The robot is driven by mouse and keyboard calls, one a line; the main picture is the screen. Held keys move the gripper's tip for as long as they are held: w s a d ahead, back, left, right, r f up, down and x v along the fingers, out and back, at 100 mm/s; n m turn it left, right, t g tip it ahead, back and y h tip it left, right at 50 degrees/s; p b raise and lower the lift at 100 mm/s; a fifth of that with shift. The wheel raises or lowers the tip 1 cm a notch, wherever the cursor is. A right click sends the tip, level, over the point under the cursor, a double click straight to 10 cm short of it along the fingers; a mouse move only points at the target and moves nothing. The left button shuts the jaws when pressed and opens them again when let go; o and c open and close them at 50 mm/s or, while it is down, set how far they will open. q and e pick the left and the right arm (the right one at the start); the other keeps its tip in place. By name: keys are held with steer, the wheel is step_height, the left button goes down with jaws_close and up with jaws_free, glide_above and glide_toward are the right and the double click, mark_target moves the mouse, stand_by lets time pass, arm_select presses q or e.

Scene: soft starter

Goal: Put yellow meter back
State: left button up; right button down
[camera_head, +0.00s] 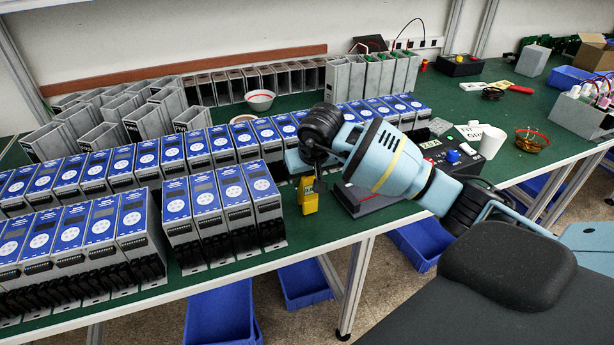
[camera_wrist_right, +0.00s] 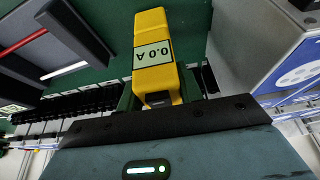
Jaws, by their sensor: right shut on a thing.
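The yellow meter (camera_head: 308,197) is in my right gripper (camera_head: 306,180), near the front edge of the green table, just right of the front row of blue-faced units. It hangs upright below the gripper; I cannot tell whether it touches the table. The fingers are largely hidden by the wrist in the head view. My left gripper is not in view.
Blue-faced units (camera_head: 205,205) stand in rows close on the left. A dark test box (camera_head: 365,200) with a red edge lies close on the right, partly behind my arm. Blue bins (camera_head: 304,283) are below the table.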

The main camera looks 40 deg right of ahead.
steer(key=shift+f, duration=0.1)
steer(key=c, duration=0.9)
jaws_free()
steer(key=shift+s+r, duration=0.1)
steer(key=shift+r, duration=0.45)
steer(key=v, duration=1.1)
steer(key=shift+s, duration=0.1)
